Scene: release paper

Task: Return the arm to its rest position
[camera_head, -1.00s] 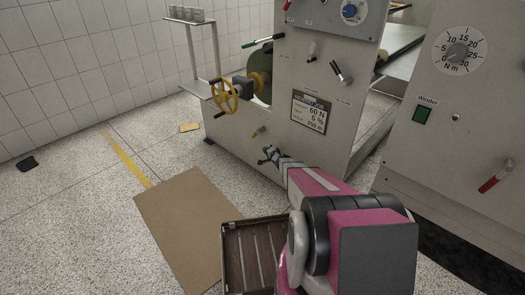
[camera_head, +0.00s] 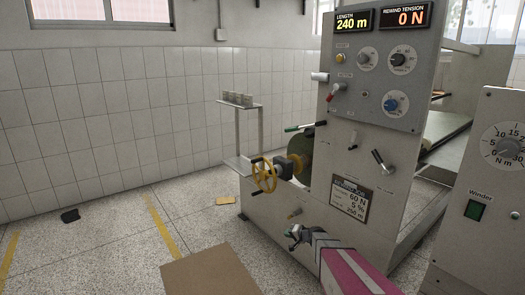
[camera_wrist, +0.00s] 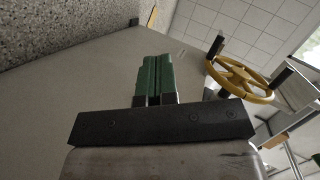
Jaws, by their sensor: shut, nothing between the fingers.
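My gripper (camera_head: 294,235) is at the end of my pink and grey arm, low in front of the grey machine's front panel in the head view. In the wrist view its green fingers (camera_wrist: 155,80) are together with nothing between them. The machine (camera_head: 390,130) stands behind and to the right of my gripper. Its yellow handwheel (camera_head: 264,175) is to the upper left of the gripper; it also shows to the right of the fingers in the wrist view (camera_wrist: 240,80). The gripper appears apart from the wheel.
A brown mat (camera_head: 208,272) lies on the speckled floor at the lower middle. A winder panel (camera_head: 485,200) stands at the right. Free floor (camera_head: 110,240) lies to the left.

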